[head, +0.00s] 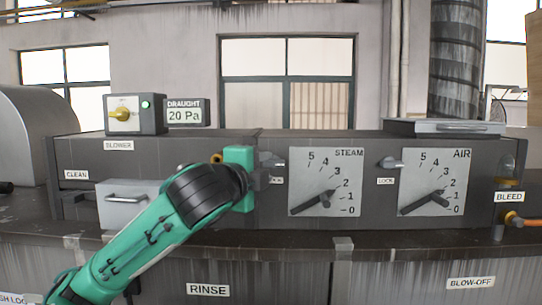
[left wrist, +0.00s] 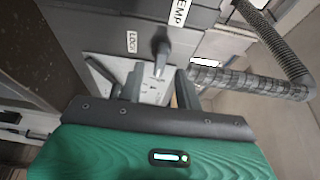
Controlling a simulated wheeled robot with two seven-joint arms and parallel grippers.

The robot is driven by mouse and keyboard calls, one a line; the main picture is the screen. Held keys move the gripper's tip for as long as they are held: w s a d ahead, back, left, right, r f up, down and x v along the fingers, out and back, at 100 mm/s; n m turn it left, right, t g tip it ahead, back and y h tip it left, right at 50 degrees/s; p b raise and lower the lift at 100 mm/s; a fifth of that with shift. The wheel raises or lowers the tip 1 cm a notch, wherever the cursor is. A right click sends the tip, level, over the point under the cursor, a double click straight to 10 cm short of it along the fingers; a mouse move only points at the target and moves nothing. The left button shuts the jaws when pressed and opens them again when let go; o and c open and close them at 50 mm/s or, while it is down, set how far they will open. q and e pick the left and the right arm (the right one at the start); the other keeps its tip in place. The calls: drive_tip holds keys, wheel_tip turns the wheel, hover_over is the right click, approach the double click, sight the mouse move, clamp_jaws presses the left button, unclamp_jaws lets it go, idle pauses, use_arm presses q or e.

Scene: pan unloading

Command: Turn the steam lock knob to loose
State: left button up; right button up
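The steam lock knob (left wrist: 160,47) is a small dark knob with a pale tip, next to a white LOCK label (left wrist: 131,42) in the left wrist view. In the head view my left gripper largely hides it, just left of the STEAM dial (head: 311,173). My left gripper (head: 266,176) is at the panel front. In the left wrist view its two fingers (left wrist: 161,80) stand apart, with the knob's tip showing in the gap between them. I cannot tell whether they touch the knob. My right gripper is not in view.
The AIR dial (head: 420,185) and its own lock knob (head: 392,161) are to the right. A blower box (head: 136,116) with a yellow knob stands on top at the left. A drawer-like box (head: 118,208) with a handle is beside my left arm. A flexible hose (left wrist: 265,35) shows in the wrist view.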

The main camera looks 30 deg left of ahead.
sight(274, 167)
use_arm(q)
drive_tip(key=w, duration=0.1)
drive_tip(key=w+p, duration=0.1)
drive_tip(key=shift+w+a+r, duration=0.15)
drive_tip(key=shift+w+a, duration=0.05)
drive_tip(key=shift+w, duration=0.15)
drive_tip(key=shift+w+a, duration=0.1)
drive_tip(key=shift+w, duration=0.55)
drive_tip(key=c, duration=0.7)
drive_tip(key=shift+f+n+t+b, duration=0.3)
drive_tip(key=shift+f+n+b, duration=0.2)
drive_tip(key=shift+n+b, duration=0.5)
drive_tip(key=n+y+b, duration=0.1)
drive_tip(key=n+b, duration=0.2)
drive_tip(key=n+t+y+b, duration=0.1)
drive_tip(key=n+b, duration=0.2)
drive_tip(key=n, duration=0.1)
drive_tip(key=n+t+y+b, duration=0.1)
drive_tip(key=n+y+b, duration=0.1)
drive_tip(key=n+b, duration=0.2)
drive_tip(key=shift+w+d+f, duration=0.1)
drive_tip(key=shift+d+f, duration=0.15)
drive_tip(key=n+y+b, duration=0.3)
drive_tip(key=n, duration=0.3)
drive_tip(key=shift+r+n+g+y+b, duration=0.2)
drive_tip(key=shift+n+g+y+b, duration=0.6)
drive_tip(key=shift+n, duration=1.1)
